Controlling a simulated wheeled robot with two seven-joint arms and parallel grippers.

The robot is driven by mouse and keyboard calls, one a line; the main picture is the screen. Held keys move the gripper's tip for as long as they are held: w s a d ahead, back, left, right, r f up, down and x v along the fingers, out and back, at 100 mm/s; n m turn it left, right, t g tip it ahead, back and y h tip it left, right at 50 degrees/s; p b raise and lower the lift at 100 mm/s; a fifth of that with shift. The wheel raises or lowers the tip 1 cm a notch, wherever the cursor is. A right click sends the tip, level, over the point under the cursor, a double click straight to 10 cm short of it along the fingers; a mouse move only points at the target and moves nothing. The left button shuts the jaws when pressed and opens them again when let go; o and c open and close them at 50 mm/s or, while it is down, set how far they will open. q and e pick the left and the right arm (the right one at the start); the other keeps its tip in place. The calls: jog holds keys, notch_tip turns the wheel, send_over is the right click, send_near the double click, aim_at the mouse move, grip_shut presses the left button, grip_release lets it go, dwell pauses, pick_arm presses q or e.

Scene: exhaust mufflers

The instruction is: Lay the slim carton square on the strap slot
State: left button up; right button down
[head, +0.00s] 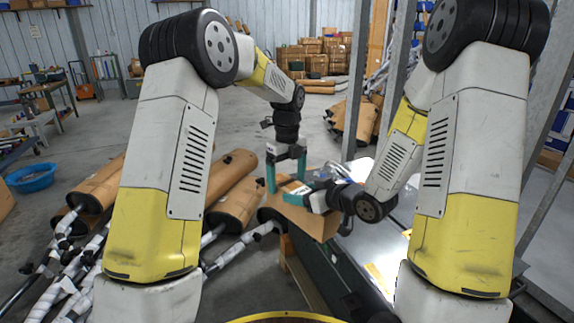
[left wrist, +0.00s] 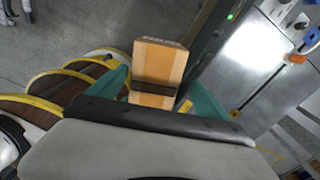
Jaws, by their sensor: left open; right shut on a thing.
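A brown slim carton (head: 316,222) is at the left edge of the grey bench, tilted in the head view. It also shows in the left wrist view (left wrist: 158,62), with a dark band across it. My left gripper (head: 286,180) is open, its teal fingers pointing down at the carton's top. In the left wrist view the fingers stand on either side of the carton, with a gap at least on the right. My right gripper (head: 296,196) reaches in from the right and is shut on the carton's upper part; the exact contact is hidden. I cannot make out the strap slot.
The grey bench (head: 352,252) runs along the right, with yellow marks (head: 380,278) on its top. Wrapped mufflers (head: 236,188) with pipes lie in a pile at left. Metal posts (head: 357,75) stand behind the bench. Blue and orange items (left wrist: 300,45) lie on the bench's far part.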

pick_arm(q)
jog(key=shift+f, duration=2.35)
jog(key=c, duration=1.7)
pick_arm(e)
jog(key=shift+s+a, duration=0.1)
pick_arm(q)
jog(key=shift+d+r, duration=0.1)
grip_shut()
pick_arm(e)
jog(key=c, duration=0.6)
grip_release()
jog(key=o, duration=0.4)
jog(key=shift+c, duration=0.2)
jog(key=shift+r, duration=0.1)
